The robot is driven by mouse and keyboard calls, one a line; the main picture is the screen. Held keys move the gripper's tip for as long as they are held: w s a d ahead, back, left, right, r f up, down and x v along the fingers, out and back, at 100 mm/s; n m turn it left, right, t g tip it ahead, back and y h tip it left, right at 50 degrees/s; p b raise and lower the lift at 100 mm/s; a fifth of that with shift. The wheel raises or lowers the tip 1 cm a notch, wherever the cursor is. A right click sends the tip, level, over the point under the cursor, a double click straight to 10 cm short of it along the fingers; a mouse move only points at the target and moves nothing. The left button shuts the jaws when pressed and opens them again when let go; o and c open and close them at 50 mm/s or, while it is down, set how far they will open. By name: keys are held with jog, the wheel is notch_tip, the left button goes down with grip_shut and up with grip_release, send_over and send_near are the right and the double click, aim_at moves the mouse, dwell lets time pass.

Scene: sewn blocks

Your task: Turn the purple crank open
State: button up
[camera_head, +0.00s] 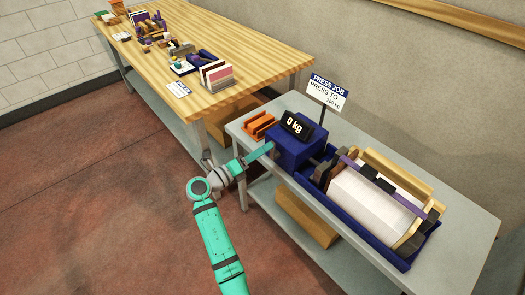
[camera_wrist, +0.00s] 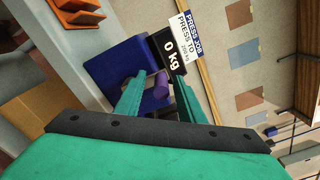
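A purple crank handle (camera_wrist: 160,86) shows in the wrist view, a short cylinder beside the blue box (camera_wrist: 112,68). My gripper (camera_wrist: 159,78) has its two teal fingers apart, one on each side of the purple handle. I cannot tell whether either finger touches it. In the head view my gripper (camera_head: 268,150) is at the left side of the blue box (camera_head: 293,152), and I cannot make out the handle there. A black display (camera_head: 294,125) on the box reads 0 kg.
The press stands on a grey table (camera_head: 460,225). An orange holder (camera_head: 259,125) lies behind the box. A sign (camera_head: 327,92) says "PRESS JOB, PRESS TO" and a kg value. A wooden table (camera_head: 262,58) with books and tools stands at the back. The floor at left is clear.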

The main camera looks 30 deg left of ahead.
jog(key=v, duration=1.1)
jog(key=shift+w, duration=0.1)
dwell(0.4)
